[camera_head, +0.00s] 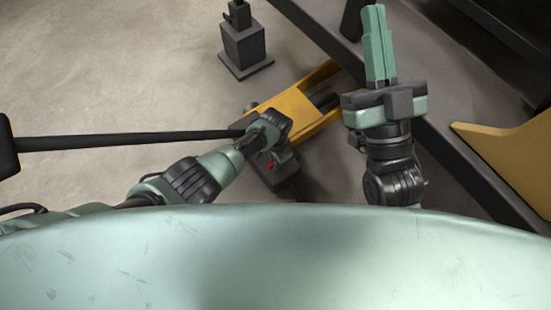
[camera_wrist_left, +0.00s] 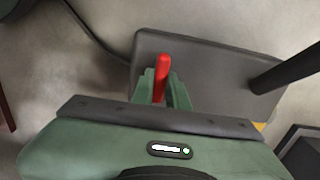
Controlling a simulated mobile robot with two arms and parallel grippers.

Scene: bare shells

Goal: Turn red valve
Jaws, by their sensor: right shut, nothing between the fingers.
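The red valve handle (camera_wrist_left: 162,76) stands up from a dark grey box (camera_wrist_left: 208,73) in the left wrist view. My right gripper (camera_head: 376,45) is shut and empty, pointing up the picture, away from the valve.
A yellow frame (camera_head: 296,104) lies just beyond the box. A long black bar (camera_head: 130,139) runs from the left toward my left wrist. A grey block (camera_head: 244,47) stands behind. A dark rail (camera_head: 440,150) and a yellow panel (camera_head: 515,160) are on the right. The floor at upper left is clear.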

